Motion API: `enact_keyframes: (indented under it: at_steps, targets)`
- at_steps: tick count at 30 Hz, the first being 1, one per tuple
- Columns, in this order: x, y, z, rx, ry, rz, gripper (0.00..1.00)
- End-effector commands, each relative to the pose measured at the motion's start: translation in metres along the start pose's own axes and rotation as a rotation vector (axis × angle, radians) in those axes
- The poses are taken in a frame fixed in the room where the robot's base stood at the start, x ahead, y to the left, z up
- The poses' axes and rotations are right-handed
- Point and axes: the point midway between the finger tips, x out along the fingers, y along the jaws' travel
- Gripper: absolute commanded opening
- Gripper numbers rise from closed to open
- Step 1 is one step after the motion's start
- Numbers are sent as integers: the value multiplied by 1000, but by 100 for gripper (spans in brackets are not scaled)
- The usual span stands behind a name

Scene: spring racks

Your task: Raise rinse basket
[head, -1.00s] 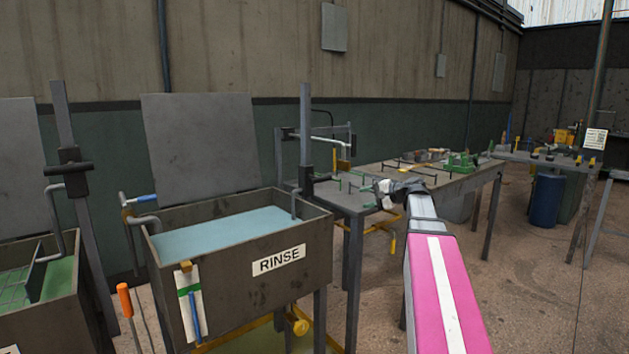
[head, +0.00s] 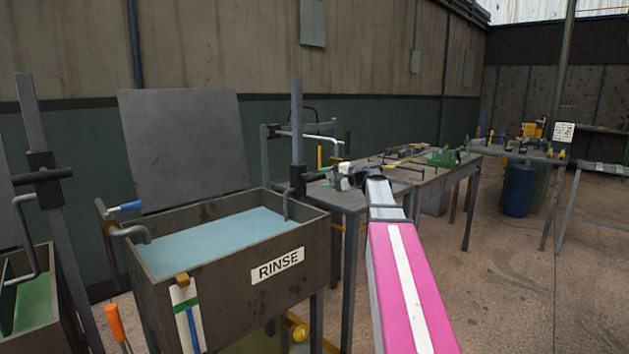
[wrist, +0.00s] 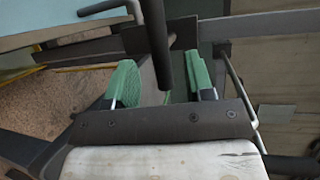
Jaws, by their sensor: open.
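The rinse tank (head: 222,282) stands left of centre in the head view, labelled RINSE and filled with pale blue water (head: 215,235). The basket itself cannot be made out. A grey hooked rod (head: 287,203) goes down into the water near a grey upright post (head: 297,130). A dark carriage (head: 297,180) sits on the post. My gripper (head: 346,180) is just right of the carriage. In the wrist view, its green-padded fingers (wrist: 163,84) are open. A dark bar (wrist: 163,50) shows between them, and contact cannot be told.
Another tank with green contents (head: 35,300) stands at the left, with its own post (head: 42,130). A grey table (head: 345,200) and a longer workbench (head: 435,178) lie behind my arm. A blue barrel (head: 518,190) stands farther right. Open floor (head: 500,280) is at the right.

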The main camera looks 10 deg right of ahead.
Motion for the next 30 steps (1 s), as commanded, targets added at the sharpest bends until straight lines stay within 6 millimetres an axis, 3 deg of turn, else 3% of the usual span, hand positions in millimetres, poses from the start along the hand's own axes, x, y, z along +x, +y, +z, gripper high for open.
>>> enact_keyframes:
  at_steps: [3,9,21,25,26,30]
  targets:
    - [21,0,-1,0,-1,1,48]
    - [41,1,-1,0,1,1,48]
    - [47,1,0,0,1,1,48]
    - [47,0,0,0,1,1,6]
    - [46,1,0,0,1,1,0]
    - [46,1,0,0,1,2,0]
